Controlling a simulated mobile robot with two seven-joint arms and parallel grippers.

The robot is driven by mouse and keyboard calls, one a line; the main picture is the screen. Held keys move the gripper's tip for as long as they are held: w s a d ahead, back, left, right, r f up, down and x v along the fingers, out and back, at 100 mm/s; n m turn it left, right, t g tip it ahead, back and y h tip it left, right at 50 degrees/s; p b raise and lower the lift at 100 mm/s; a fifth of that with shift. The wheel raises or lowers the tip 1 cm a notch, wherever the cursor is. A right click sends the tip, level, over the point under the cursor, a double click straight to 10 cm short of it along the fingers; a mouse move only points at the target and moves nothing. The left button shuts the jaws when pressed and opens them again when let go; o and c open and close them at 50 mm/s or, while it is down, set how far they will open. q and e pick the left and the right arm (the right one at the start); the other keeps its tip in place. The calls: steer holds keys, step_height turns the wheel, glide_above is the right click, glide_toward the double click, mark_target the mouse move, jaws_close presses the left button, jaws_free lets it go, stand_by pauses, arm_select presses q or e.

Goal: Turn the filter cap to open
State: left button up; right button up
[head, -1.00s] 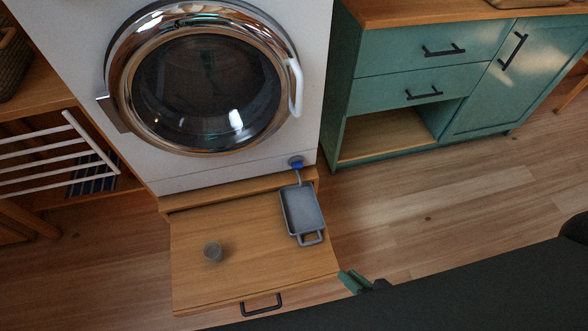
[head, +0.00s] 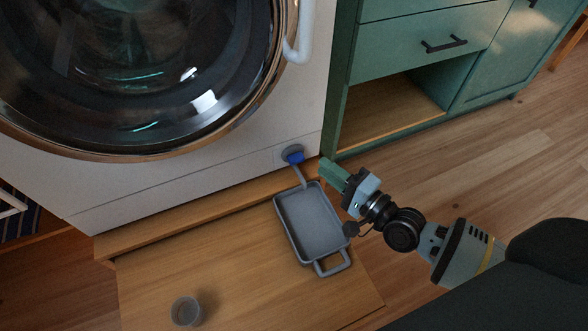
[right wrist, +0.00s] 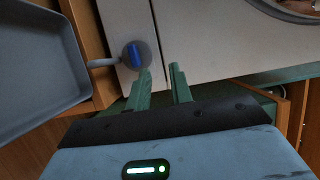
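The filter cap (head: 290,155) is a grey round piece with a blue grip bar, low on the white washing machine's front near its right corner. It also shows in the right wrist view (right wrist: 135,56), with the blue bar close to upright there. A short grey spout runs from below it towards a grey tray (head: 311,222). My right gripper (head: 331,168) is just right of the cap in the head view, apart from it. In the right wrist view its two green fingers (right wrist: 160,78) are parted with nothing between them; the cap is just beyond the left fingertip. My left gripper is not in view.
The tray, with a loop handle, rests on a low wooden drawer top (head: 215,255) before the washing machine (head: 200,170). A small grey cup (head: 186,311) stands there too. A green cabinet (head: 400,55) is close on the right. The floor (head: 480,150) beyond is clear.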

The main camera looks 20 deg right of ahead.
mark_target(300, 162)
steer(key=w+a+f+b, duration=0.1)
steer(key=w, duration=0.1)
steer(key=w+a+f+b, duration=0.1)
steer(key=w+f, duration=0.1)
steer(key=w+a+f+b, duration=0.1)
steer(key=w, duration=0.2)
steer(key=shift+a+f+b, duration=0.1)
steer(key=shift+f+b, duration=0.1)
steer(key=shift+b, duration=0.15)
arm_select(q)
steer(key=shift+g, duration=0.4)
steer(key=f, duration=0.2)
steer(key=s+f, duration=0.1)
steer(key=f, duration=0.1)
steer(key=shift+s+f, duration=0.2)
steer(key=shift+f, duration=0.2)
arm_select(e)
jaws_close()
